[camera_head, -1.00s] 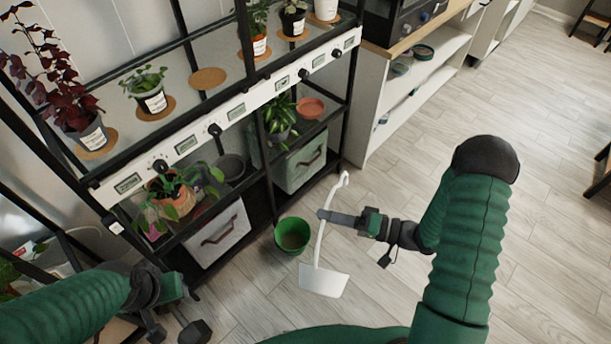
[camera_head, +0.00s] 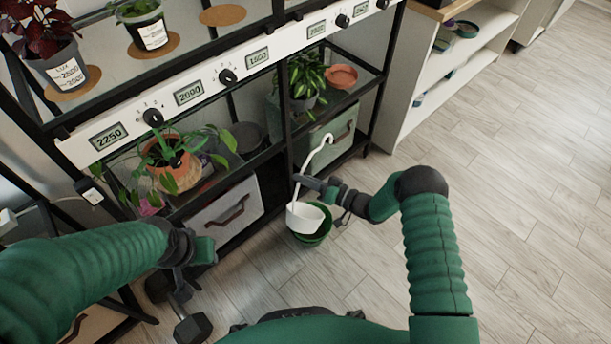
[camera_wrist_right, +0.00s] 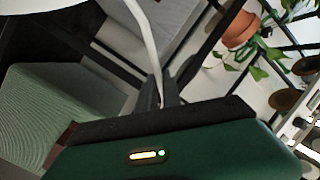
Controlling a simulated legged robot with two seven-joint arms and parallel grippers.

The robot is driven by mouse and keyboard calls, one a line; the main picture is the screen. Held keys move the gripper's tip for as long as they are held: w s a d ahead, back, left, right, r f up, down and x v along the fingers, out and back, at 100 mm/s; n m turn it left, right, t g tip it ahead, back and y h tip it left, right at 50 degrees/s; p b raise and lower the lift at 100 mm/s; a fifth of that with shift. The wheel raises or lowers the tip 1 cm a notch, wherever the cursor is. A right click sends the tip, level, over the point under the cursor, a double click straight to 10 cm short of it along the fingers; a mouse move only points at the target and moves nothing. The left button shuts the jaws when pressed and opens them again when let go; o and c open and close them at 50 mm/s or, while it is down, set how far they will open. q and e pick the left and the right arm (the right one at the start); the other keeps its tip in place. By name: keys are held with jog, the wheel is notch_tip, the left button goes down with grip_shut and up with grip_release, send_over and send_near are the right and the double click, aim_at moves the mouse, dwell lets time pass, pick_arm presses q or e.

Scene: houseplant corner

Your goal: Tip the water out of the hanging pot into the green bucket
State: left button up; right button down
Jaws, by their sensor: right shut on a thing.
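The hanging pot (camera_head: 302,219) is white, with a long thin stem ending in a hook (camera_head: 326,140). My right gripper (camera_head: 300,181) is shut on this stem, above the pot's body. In the right wrist view the stem (camera_wrist_right: 146,38) runs between the fingers (camera_wrist_right: 168,92), and the pot's white edge (camera_wrist_right: 40,6) shows at the top left. The pot looks tilted and overlaps the green bucket (camera_head: 318,239) on the floor, hiding much of its inside. No water can be made out. My left gripper (camera_head: 185,290) hangs at the lower left, away from both; its finger opening is unclear.
A black-framed plant rack (camera_head: 292,127) with a white dial panel (camera_head: 228,77) stands close behind the pot. A potted plant (camera_head: 178,170) and a grey fabric box (camera_head: 222,217) are on its left side. A white shelf unit (camera_head: 420,92) stands right. The floor at right is clear.

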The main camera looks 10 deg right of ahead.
aim_at(295, 197)
jog(key=shift+s+a+f+n+p, duration=0.3)
jog(key=shift+s+a+n, duration=0.3)
jog(key=shift+s, duration=0.3)
jog(key=shift+s+a+f+n+p, duration=0.25)
jog(key=shift+s+a+n+p, duration=0.25)
jog(key=shift+s, duration=0.4)
jog(key=shift+s+a+f+n+p, duration=0.15)
jog(key=shift+s+a+f+n, duration=0.1)
jog(key=shift+s+a+n, duration=0.4)
jog(key=s+a+n+p, duration=0.2)
jog(key=s+n, duration=0.2)
jog(key=s, duration=0.1)
jog(key=shift+s+a+r+t+y+p, duration=0.2)
jog(key=shift+s+a+t+y+p, duration=0.1)
jog(key=shift+a+t+p, duration=0.1)
jog(key=shift+d+n, duration=0.1)
jog(key=shift+n, duration=0.15)
